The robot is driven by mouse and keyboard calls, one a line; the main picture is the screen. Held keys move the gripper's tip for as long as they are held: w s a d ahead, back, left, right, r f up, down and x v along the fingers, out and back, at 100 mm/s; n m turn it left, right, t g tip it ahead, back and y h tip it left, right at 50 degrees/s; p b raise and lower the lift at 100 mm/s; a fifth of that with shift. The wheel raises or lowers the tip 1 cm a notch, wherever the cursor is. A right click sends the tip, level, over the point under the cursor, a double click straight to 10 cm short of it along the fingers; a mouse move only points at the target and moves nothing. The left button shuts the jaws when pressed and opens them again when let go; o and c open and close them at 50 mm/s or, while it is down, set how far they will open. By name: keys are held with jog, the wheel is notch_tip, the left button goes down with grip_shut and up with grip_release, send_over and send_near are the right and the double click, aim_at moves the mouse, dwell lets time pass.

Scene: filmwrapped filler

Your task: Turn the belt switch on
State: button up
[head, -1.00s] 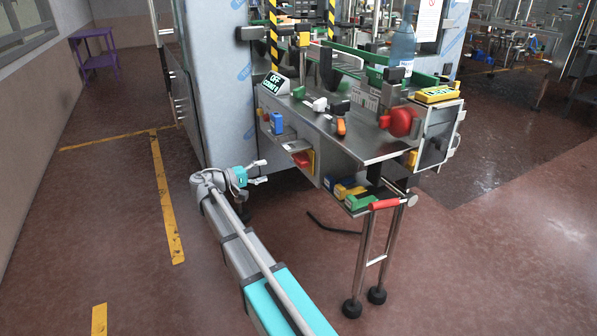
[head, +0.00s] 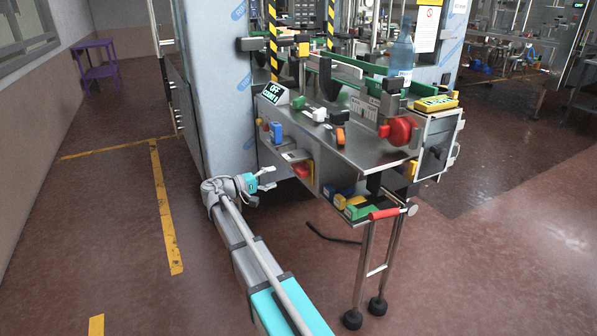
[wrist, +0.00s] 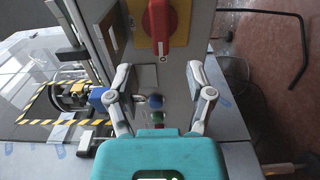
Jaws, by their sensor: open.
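My gripper (head: 271,178) is open and empty, low in front of the machine's left side in the head view. In the wrist view its fingers (wrist: 159,70) stand apart, facing a grey panel (wrist: 176,84). A red rotary switch on a yellow plate (wrist: 147,41) is beyond the fingertips; a red and yellow switch (head: 303,171) shows in the head view. A blue button (wrist: 155,100) and a green button (wrist: 156,117) sit lower between the fingers. I cannot read which control is the belt switch. A display (head: 274,93) reads OFF with a count line.
The steel worktop (head: 368,153) carries small coloured knobs, a red round part (head: 399,131) and a bottle (head: 401,55). A black strip (head: 330,236) lies on the floor. Floor at left is open.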

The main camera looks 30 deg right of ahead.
aim_at(295, 171)
jog(key=d, duration=1)
jog(key=shift+w, duration=0.15)
grip_shut()
